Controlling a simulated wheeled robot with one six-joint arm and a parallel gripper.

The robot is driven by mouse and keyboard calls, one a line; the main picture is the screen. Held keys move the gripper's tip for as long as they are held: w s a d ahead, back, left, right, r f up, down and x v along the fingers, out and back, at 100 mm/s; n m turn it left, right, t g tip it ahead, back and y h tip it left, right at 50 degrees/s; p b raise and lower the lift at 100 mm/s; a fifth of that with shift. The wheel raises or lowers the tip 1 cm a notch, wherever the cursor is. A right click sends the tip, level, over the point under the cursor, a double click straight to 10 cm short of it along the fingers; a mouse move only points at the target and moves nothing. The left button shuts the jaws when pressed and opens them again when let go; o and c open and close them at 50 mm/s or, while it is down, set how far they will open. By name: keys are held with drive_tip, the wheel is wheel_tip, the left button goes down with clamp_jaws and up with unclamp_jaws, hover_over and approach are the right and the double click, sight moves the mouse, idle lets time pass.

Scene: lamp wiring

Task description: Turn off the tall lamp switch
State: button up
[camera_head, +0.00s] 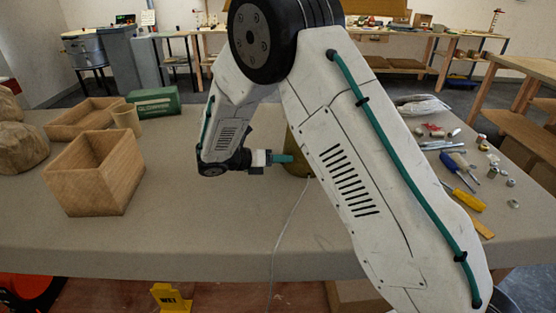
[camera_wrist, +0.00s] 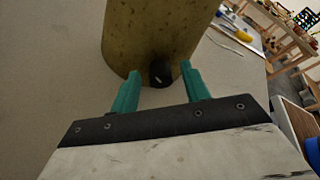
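The tall lamp shows in the wrist view as a mottled brass-brown cylinder (camera_wrist: 160,30) standing on the table. A small black switch knob (camera_wrist: 160,73) with a pale mark sticks out low on its near side. My gripper (camera_wrist: 160,80) is open, with one teal finger on each side of the knob; whether either finger touches it I cannot tell. In the head view my gripper (camera_head: 282,158) points right at the lamp body (camera_head: 297,168), most of which is hidden behind my arm. The lamp's top is out of sight.
A thin pale cord (camera_head: 285,225) runs over the table's front edge. An open wooden box (camera_head: 92,180), a shallow wooden tray (camera_head: 62,128), a cup (camera_head: 127,118) and a green box (camera_head: 154,101) stand at left. Screwdrivers (camera_head: 462,189) and loose hardware lie at right.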

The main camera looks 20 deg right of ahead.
drive_tip(key=v, duration=0.8)
drive_tip(key=shift+f, duration=0.1)
